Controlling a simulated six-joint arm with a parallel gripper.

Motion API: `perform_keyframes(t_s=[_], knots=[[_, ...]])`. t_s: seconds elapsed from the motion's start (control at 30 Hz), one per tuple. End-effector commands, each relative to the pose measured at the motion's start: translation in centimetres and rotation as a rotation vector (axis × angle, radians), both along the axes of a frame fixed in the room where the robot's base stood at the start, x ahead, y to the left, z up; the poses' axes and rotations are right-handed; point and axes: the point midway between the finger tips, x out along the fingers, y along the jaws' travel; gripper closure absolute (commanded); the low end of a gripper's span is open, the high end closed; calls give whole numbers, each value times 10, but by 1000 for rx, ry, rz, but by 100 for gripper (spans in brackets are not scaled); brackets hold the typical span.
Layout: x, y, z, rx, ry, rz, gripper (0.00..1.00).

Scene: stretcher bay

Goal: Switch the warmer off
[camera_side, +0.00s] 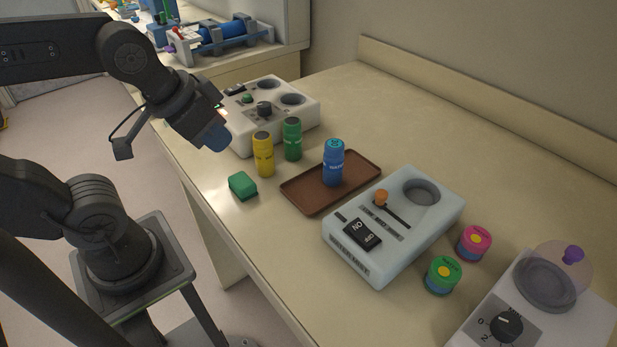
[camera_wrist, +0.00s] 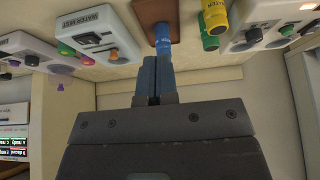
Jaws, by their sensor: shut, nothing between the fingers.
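No label that I can read names the warmer. In the side view a pale blue unit (camera_side: 375,262) in the middle of the bench has a black ON/OFF rocker (camera_side: 362,233), an orange slider knob (camera_side: 381,198) and a round well. I cannot tell which side of the rocker is pressed. A white unit (camera_side: 300,96) at the back has two wells, a black knob (camera_side: 264,109) and a green button (camera_side: 247,98). My gripper (camera_side: 216,138) is shut and empty beside this unit's near left corner, apart from the units. It also shows in the wrist view (camera_wrist: 155,75).
A blue bottle (camera_side: 333,163) stands on a brown tray (camera_side: 302,197). Yellow (camera_side: 263,154) and green (camera_side: 292,139) bottles and a green block (camera_side: 243,186) are nearby. Two round tubs (camera_side: 474,243) (camera_side: 443,275) and a dial unit (camera_side: 585,325) with a clear dome are at right. The back of the bench is clear.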

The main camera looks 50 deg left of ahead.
Motion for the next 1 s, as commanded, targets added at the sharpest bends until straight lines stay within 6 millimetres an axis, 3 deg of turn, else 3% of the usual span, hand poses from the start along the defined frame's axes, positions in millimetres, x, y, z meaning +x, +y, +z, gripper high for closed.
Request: perform_keyframes(t_s=[0.27,0.47,0.77,1.0], knots=[[2,1,2,-2,2,10,100],[31,17,22,-43,37,144,100],[114,91,61,-177,126,561,100],[169,179,69,-292,187,903,100]])
